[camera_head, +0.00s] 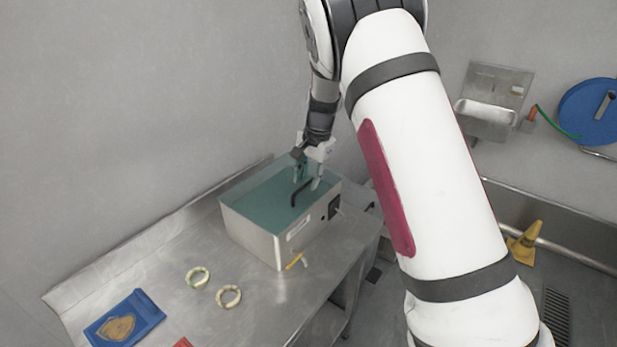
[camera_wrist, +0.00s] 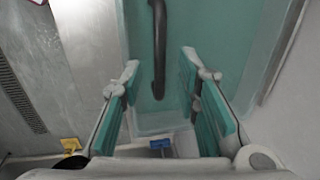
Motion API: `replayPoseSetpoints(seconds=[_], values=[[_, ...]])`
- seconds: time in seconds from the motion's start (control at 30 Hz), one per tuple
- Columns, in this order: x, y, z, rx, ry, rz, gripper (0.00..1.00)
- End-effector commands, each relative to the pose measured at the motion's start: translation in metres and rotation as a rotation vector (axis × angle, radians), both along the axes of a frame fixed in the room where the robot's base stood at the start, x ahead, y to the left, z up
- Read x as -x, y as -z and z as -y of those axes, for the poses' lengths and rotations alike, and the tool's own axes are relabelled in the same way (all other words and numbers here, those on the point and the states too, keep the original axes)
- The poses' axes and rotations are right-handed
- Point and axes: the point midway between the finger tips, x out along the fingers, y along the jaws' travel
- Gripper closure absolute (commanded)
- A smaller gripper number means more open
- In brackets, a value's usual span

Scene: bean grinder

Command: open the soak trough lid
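The soak trough (camera_head: 252,237) is a steel box on the steel bench. Its teal see-through lid (camera_head: 256,190) lies flat across the top and looks closed. A black bar handle (camera_head: 294,196) stands on the lid near its right side. My gripper (camera_head: 308,180) points down over the lid at the handle. In the wrist view my gripper (camera_wrist: 159,72) is open, its teal-padded fingers apart with the handle (camera_wrist: 159,45) running between them. No contact with the handle shows. Whether the fingertips touch the lid (camera_wrist: 220,30), I cannot tell.
Two pale rings (camera_head: 197,277) (camera_head: 229,296) and a blue pouch with a tan emblem (camera_head: 125,322) lie on the bench (camera_head: 180,250) at front left. A wall stands close behind the trough. A yellow cone (camera_head: 525,243) is at the right.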

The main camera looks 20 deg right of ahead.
Motion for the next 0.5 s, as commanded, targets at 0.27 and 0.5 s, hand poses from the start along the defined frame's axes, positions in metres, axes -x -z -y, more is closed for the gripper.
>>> replayPoseSetpoints(seconds=[0.27, 0.5], values=[[-0.0004, 0.0025, -0.0003, 0.000, -0.001, 0.000, 0.70], [-0.0004, 0.0024, -0.0003, 0.000, -0.001, 0.000, 1.00]])
